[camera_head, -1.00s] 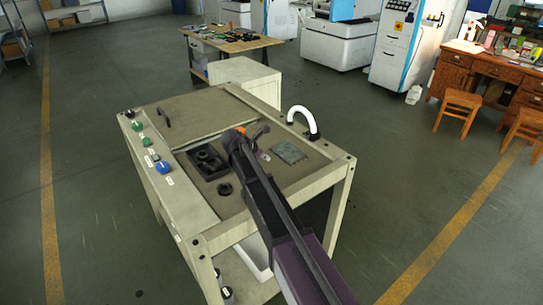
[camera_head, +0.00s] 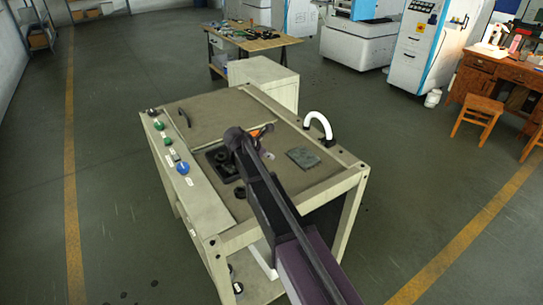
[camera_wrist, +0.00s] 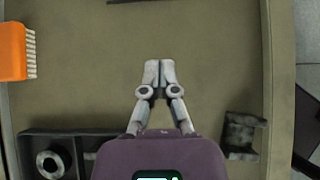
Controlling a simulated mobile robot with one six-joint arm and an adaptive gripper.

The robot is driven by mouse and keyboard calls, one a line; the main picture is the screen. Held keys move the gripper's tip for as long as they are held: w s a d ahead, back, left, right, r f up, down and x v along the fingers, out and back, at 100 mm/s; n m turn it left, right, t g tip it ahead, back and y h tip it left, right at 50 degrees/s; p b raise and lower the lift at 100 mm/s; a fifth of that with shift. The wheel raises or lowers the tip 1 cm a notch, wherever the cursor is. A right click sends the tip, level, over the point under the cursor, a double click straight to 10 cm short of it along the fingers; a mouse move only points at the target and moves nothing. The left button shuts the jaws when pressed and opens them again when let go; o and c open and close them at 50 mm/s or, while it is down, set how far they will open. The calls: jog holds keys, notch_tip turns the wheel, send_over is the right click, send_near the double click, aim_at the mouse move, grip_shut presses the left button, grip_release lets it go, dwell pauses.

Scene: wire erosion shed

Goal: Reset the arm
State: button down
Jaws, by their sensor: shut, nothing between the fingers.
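My gripper (camera_wrist: 159,72) is shut with its two fingertips together and nothing between them. In the wrist view it lies over bare brown worktop. In the head view my arm reaches over the bench (camera_head: 208,198) from the front, and the small fingertips (camera_head: 269,155) show only partly beside the wrist. An orange brush (camera_wrist: 12,52) lies left of the fingers in the wrist view. A dark tray (camera_wrist: 95,135) with a ring-shaped part (camera_wrist: 50,163) is at lower left, partly hidden by my gripper body. A dark notched part (camera_wrist: 240,135) is at lower right.
A wooden table (camera_head: 262,42), machines and a desk (camera_head: 510,75) stand behind. Floor at left is clear.

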dwell(0.4)
jog(key=s+d+m, duration=0.2)
jog(key=d, duration=0.1)
jog(key=s+d+f+m+g+y, duration=0.1)
jog(key=s+d+m, duration=0.1)
jog(key=d, duration=0.1)
jog(key=s+d+f+m+g, duration=0.1)
jog(key=s+d+m, duration=0.1)
jog(key=s+d, duration=0.1)
jog(key=shift+m+y, duration=0.3)
jog(key=s+d+m, duration=0.1)
jog(key=s, duration=0.1)
jog(key=s+d+f+m+g+y, duration=0.1)
jog(key=s+d+m, duration=0.3)
jog(key=shift+d+f, duration=0.1)
jog(key=shift+f, duration=0.05)
jog(key=s+d+m+g+y, duration=0.1)
jog(key=s+d+m+y, duration=0.1)
jog(key=s+m, duration=0.4)
jog(key=s+d+f+m+g+y+p, duration=0.1)
jog(key=s+d+m+y, duration=0.1)
jog(key=s+d+m, duration=0.3)
jog(key=s+m, duration=0.2)
jog(key=s, duration=0.1)
jog(key=shift+s+y, duration=0.4)
